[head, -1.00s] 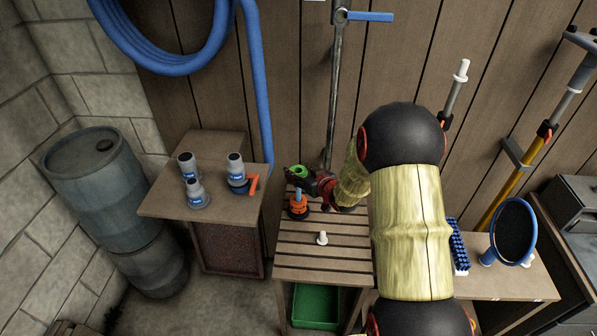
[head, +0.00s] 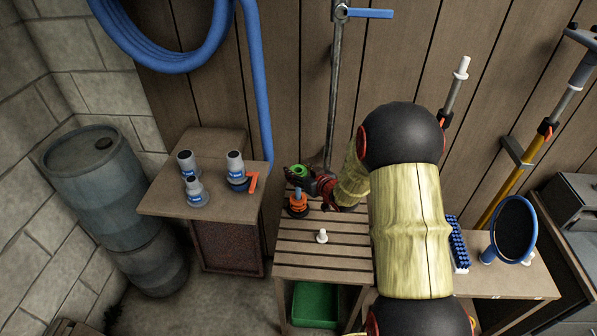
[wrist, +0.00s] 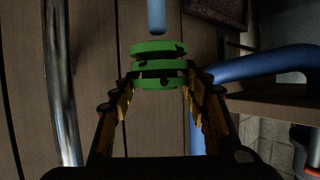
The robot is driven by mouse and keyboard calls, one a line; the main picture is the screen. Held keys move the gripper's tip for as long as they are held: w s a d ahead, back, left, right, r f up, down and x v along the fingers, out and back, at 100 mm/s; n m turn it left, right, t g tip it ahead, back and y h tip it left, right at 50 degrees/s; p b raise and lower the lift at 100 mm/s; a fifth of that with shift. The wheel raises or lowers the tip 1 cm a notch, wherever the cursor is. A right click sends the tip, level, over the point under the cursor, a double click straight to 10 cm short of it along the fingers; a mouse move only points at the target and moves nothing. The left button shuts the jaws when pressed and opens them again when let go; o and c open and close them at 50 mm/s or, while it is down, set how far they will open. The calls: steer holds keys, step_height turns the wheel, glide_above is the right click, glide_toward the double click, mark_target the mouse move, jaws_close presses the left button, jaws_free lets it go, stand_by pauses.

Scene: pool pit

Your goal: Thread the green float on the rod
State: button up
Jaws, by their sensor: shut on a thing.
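The green float (head: 301,170) is a ribbed disc-shaped piece held between the fingers of my gripper (head: 297,172). In the wrist view, the fingers (wrist: 158,92) are shut on the green float (wrist: 158,66). The blue rod (head: 298,191) stands upright on the slatted table, with orange pieces (head: 298,203) around its lower part. The float is above the rod in the head view. In the wrist view, the rounded rod end (wrist: 156,18) shows just past the float, with a small gap between them. The float's hole is hidden in the wrist view.
The slatted table (head: 325,265) also bears a small white fitting (head: 322,236). A side table (head: 160,209) at left holds several grey-blue fittings. A metal pipe (head: 333,100) rises behind the gripper against the wall. A green crate (head: 316,304) sits under the table.

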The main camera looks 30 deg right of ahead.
mark_target(300, 190)
steer(key=shift+f+b, duration=0.4)
steer(key=shift+f, duration=0.15)
stand_by(0.4)
steer(key=shift+f+b, duration=1.2)
steer(key=shift+f, duration=0.5)
steer(key=shift+f, duration=0.2)
steer(key=shift+f+b, duration=1)
steer(key=shift+f, duration=0.25)
steer(key=shift+f, duration=0.15)
steer(key=shift+f+b, duration=0.6)
steer(key=shift+f, duration=0.1)
steer(key=o, duration=1.2)
